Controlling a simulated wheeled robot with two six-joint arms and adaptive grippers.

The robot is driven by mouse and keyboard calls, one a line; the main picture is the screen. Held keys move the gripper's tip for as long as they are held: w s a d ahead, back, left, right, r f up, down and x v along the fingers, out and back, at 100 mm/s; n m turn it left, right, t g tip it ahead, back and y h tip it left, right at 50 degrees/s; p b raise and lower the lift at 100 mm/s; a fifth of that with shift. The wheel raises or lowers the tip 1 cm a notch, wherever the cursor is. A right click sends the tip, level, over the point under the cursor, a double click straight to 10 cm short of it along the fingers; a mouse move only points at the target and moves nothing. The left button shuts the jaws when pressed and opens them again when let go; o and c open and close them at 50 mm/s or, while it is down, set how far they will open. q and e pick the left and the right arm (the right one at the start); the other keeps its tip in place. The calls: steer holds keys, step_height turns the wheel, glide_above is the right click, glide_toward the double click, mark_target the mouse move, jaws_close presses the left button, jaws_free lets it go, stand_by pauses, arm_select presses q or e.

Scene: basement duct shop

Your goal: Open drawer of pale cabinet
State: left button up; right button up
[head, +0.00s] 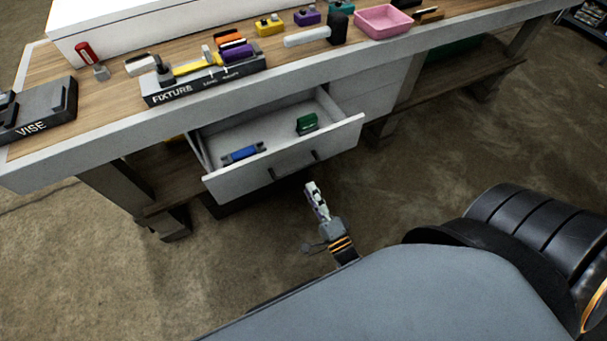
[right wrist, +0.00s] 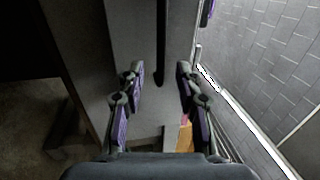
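The pale cabinet (head: 375,88) sits under the workbench. Its drawer (head: 245,180) is pulled well out, with the inside visible. A blue piece (head: 242,154) and a green piece (head: 307,123) lie in it. The dark bar handle (head: 293,165) is on the drawer front. My right gripper (head: 314,187) is just in front of the drawer, near the handle and apart from it. In the right wrist view its fingers (right wrist: 161,78) are spread and empty, with a dark bar (right wrist: 161,45), apparently the handle, ahead between them. My left gripper is not in view.
The workbench top (head: 110,95) carries a vise (head: 35,112), a fixture block (head: 205,82), a pink tray (head: 383,20) and several small parts. A bench leg (head: 135,195) stands left of the drawer. Bare floor (head: 430,175) lies to the right.

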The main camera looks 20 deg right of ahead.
steer(key=s, duration=0.3)
steer(key=shift+s+d+f, duration=0.1)
steer(key=shift+s+f, duration=0.05)
steer(key=shift+f, duration=0.15)
steer(key=s+d+f+n+g, duration=0.2)
steer(key=s+f+n+g, duration=0.15)
steer(key=f, duration=0.75)
steer(key=s+d+f+n+g+h, duration=0.1)
steer(key=s+d+f+n+g, duration=0.3)
steer(key=f, duration=0.6)
steer(key=s+a+f+n+g, duration=0.1)
steer(key=s+f+n+g, duration=0.35)
steer(key=f, duration=0.65)
steer(key=s+d+f+n+g, duration=0.4)
steer(key=s+f+n+g, duration=0.2)
steer(key=s+g, duration=0.15)
steer(key=s+r+p, duration=0.2)
steer(key=r+p, duration=0.5)
steer(key=s+r+p, duration=0.2)
steer(key=r+p, duration=0.5)
steer(key=p, duration=0.1)
steer(key=shift+s+h, duration=0.3)
